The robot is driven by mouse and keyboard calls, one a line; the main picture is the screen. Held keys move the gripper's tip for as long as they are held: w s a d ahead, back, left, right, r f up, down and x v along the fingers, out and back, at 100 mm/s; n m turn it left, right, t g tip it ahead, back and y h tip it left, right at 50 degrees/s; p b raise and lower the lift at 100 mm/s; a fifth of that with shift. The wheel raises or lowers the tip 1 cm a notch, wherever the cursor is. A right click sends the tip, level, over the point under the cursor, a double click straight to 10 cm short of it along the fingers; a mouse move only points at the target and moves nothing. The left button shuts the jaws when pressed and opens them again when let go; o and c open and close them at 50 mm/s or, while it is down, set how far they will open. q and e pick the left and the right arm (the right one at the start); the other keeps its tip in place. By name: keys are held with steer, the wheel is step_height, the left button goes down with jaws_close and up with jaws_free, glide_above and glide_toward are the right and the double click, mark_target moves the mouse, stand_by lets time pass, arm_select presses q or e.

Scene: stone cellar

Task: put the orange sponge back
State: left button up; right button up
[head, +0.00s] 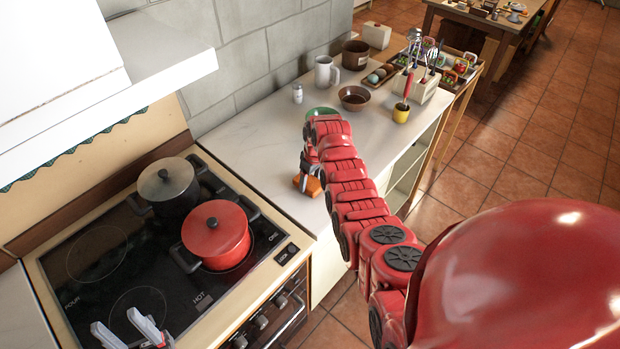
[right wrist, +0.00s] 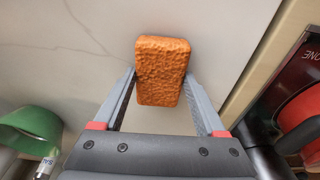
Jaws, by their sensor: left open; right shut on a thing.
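The orange sponge (head: 308,186) is at the light countertop (head: 258,150), just right of the stove. My right gripper (head: 310,172) is shut on it from above, partly hidden by my arm. In the right wrist view the sponge (right wrist: 161,72) sits between the two grey fingers, with pale counter behind it. I cannot tell whether it touches the counter. My left gripper (head: 135,330) is open and empty at the lower left, over the stove's front.
A black pot (head: 168,187) and a red pot (head: 216,238) stand on the stove (head: 105,285). A green bowl (head: 318,111), white mug (head: 326,73), shaker (head: 297,94), brown bowl (head: 354,98) and utensil holder (head: 424,90) stand farther along the counter. Counter left of the sponge is clear.

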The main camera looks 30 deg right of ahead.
steer(key=shift+f, duration=0.15)
steer(key=o, duration=1.3)
steer(key=shift+c, duration=0.2)
